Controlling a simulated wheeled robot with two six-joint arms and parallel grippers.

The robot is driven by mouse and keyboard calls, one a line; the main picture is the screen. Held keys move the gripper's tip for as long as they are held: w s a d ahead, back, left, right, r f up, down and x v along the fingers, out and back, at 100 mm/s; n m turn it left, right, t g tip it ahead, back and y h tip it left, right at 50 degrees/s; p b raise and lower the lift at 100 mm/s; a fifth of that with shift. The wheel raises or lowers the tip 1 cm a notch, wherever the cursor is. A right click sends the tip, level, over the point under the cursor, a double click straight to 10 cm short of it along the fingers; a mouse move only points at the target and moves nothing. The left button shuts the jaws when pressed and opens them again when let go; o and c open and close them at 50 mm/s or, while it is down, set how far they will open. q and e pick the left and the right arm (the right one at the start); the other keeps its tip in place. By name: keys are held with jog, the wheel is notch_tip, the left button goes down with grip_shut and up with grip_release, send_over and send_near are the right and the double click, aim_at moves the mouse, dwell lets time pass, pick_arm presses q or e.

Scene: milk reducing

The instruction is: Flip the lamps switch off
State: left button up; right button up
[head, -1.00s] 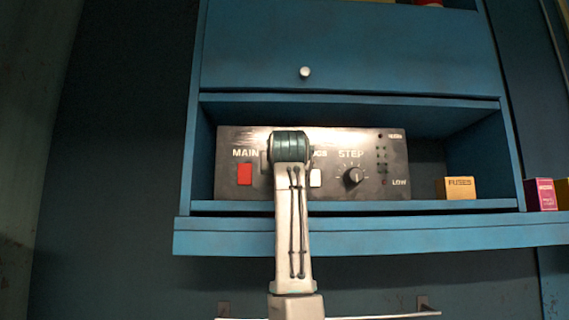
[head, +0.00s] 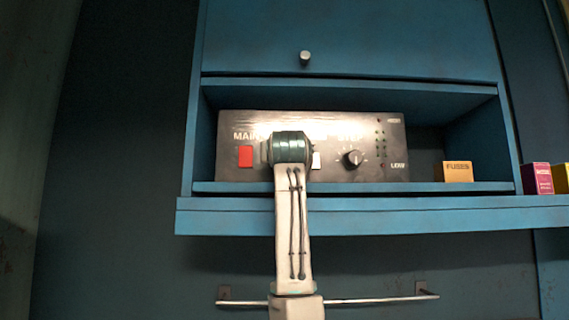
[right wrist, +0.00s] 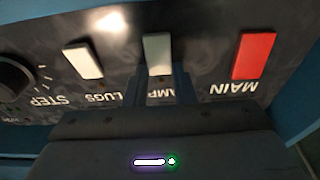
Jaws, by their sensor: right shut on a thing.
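A black control panel (head: 220,172) with MAIN, LAMPS, PLUGS and STEP controls stands in a blue cabinet shelf. My right gripper (right wrist: 160,78) is at the panel, shut on the grey lamps switch (right wrist: 158,55), which sits between the white plugs switch (right wrist: 83,61) and the red main switch (right wrist: 252,56) in the right wrist view. The gripper covers part of the lamps label and the switch's lower end in that view. In the head view my right wrist hides most of the lamps switch and the fingers. My left gripper is in neither current view.
The STEP knob (head: 353,158) is right of the switches. A FUSES box (head: 458,172) stands on the shelf at the right, with a magenta box (head: 537,178) beyond it. A shelf ledge (head: 400,216) and a metal rail (head: 380,299) run below the panel.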

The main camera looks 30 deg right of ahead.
pick_arm(q)
jog(key=shift+f+b, duration=0.3)
jog(key=shift+f, duration=0.35)
pick_arm(e)
jog(key=shift+f+t, duration=0.2)
jog(key=shift+t, duration=0.3)
jog(key=o, duration=1)
jog(key=shift+s+a, duration=0.1)
pick_arm(q)
notch_tip(320, 180, down, 6)
jog(key=b, duration=0.5)
jog(key=shift+w+d+r+b, duration=0.1)
jog(key=shift+b, duration=0.3)
pick_arm(e)
jog(key=v, duration=1)
jog(key=shift+s+a+f, duration=0.1)
jog(key=shift+s+a, duration=0.1)
jog(key=shift+a, duration=0.05)
